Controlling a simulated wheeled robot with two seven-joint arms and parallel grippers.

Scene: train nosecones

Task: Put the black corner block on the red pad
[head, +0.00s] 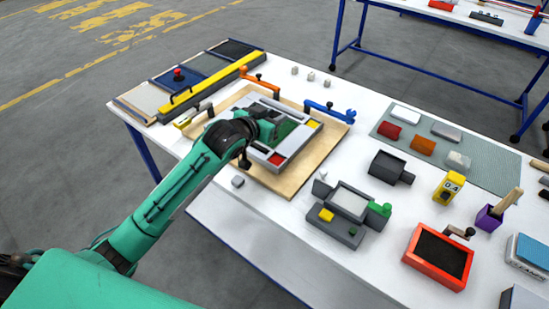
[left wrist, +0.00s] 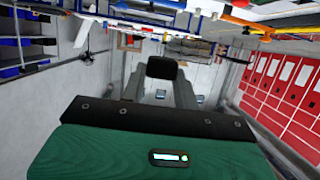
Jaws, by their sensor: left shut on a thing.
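My left gripper (head: 277,131) is over the grey tray frame (head: 303,148) on the wooden board. Its fingertips are hard to make out in the head view. In the left wrist view its grey fingers are shut on a black block (left wrist: 162,68), which looks like the black corner block. That block cannot be made out clearly in the head view. The red pad (head: 276,159) lies at the near corner of the tray, close to my left gripper and uncovered. A yellow pad (head: 312,124) lies at the tray's right corner. My right gripper is not in view.
Orange (head: 260,81) and blue (head: 330,110) clamps stand at the wooden board's (head: 335,134) edges. A grey machine with a green knob (head: 380,209) stands to the right of the board. A small grey block (head: 238,181) lies near the table's front edge.

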